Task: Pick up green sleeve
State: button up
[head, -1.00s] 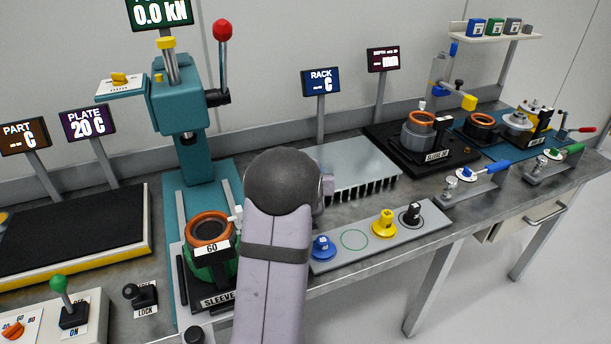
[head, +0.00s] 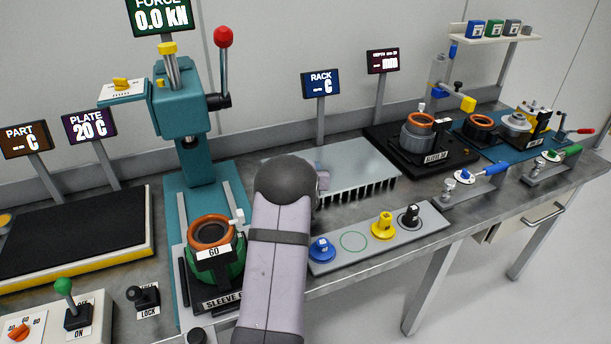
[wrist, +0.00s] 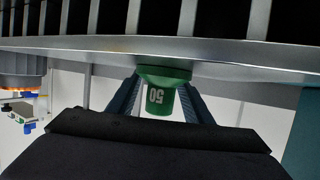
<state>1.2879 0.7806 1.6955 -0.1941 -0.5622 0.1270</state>
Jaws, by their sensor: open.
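A green sleeve (wrist: 164,93) marked 50 shows in the wrist view, its wider flange against the metal edge above it in the picture. My gripper (wrist: 163,82) has one dark finger on each side of it. The fingers are open, and whether either touches it I cannot tell. In the head view my arm hides the fingers and this sleeve. A green holder with an orange ring (head: 211,229) and a label 60 sits under the teal press.
The finned rack (head: 362,168) lies behind my arm. In front of it, a grey strip (head: 420,237) carries a blue piece (head: 321,249), a yellow piece (head: 383,225), a black piece (head: 409,215) and an empty green ring outline. The teal press (head: 187,105) stands at left.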

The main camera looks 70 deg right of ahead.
grip_shut()
jog(key=shift+r, duration=0.1)
notch_tip(320, 180, up, 10)
jog(key=shift+b, duration=0.35)
dwell(0.4)
